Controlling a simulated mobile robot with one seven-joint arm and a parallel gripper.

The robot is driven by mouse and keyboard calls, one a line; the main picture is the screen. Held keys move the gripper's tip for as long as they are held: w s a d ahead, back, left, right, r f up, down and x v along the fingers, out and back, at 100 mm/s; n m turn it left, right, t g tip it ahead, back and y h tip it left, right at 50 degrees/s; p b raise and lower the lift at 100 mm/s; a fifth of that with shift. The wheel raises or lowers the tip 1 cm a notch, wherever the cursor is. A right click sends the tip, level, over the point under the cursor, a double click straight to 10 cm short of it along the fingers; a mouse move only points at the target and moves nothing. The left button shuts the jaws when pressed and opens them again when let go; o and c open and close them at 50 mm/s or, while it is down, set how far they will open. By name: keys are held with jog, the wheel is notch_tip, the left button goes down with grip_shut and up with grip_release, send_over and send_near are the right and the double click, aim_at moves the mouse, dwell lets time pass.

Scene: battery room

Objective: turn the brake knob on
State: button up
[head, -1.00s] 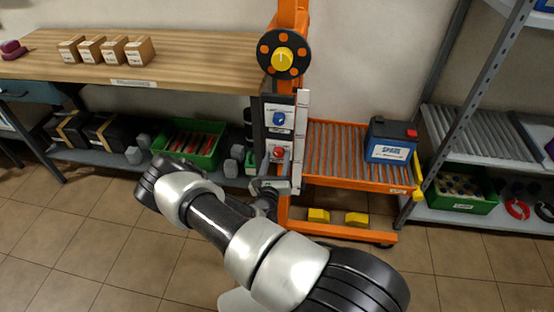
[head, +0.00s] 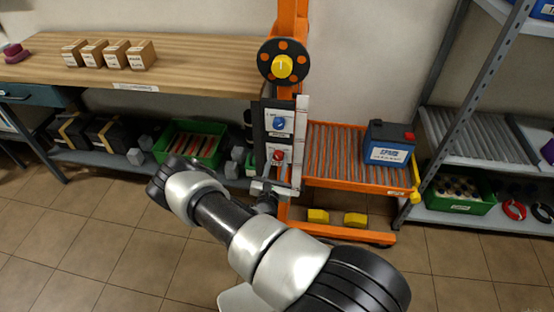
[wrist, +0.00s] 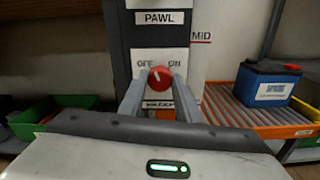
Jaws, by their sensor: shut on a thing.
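The red brake knob (wrist: 160,78) is on a white plate marked OFF at left and ON at right. Its white pointer mark leans slightly left of straight up, toward OFF. The lettering below the knob is partly hidden. My gripper (wrist: 158,88) is shut on the knob, one finger at each side. In the head view the red knob (head: 278,155) shows low on the orange post's panel, with my gripper (head: 277,168) at it from below.
A blue knob (head: 279,124) on a plate marked PAWL sits just above. A yellow knob on a black disc (head: 282,67) is higher. An orange roller platform (head: 340,150) with a blue battery (head: 389,145) stands at right, a wooden bench (head: 190,70) at left.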

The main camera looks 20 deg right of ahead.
jog(key=m+p, duration=0.1)
jog(key=m, duration=0.2)
jog(key=shift+m+p, duration=0.4)
jog(key=m+p, duration=0.1)
jog(key=m, duration=0.2)
jog(key=shift+s+m+p, duration=0.1)
jog(key=shift+m+p, duration=0.2)
jog(key=m+p, duration=0.2)
jog(key=m, duration=0.4)
jog(key=shift+f, duration=0.1)
jog(key=o, duration=1.1)
jog(key=shift+c, duration=0.2)
jog(key=p+v, duration=0.1)
jog(key=v, duration=1.6)
